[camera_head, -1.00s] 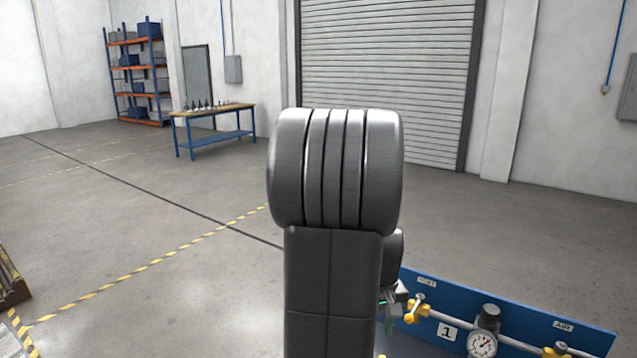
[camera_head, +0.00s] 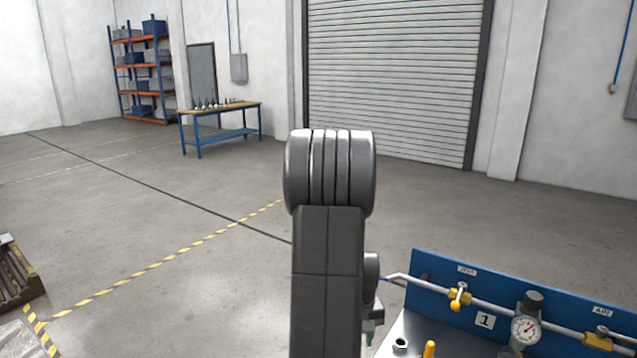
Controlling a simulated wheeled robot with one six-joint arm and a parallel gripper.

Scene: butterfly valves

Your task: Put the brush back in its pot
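No brush and no pot can be made out in the head view. My own arm stands in the middle of the picture and covers part of the scene behind it. My gripper is not clearly seen; only a small grey piece shows low beside the arm, and its fingers are hidden.
A blue panel (camera_head: 437,265) with a pipe, yellow-handled valves (camera_head: 459,297) and a round gauge (camera_head: 524,328) stands at the lower right, over a grey bench top (camera_head: 418,325). A yellow upright piece (camera_head: 429,349) shows at the bottom edge. A workbench (camera_head: 221,110) stands far back.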

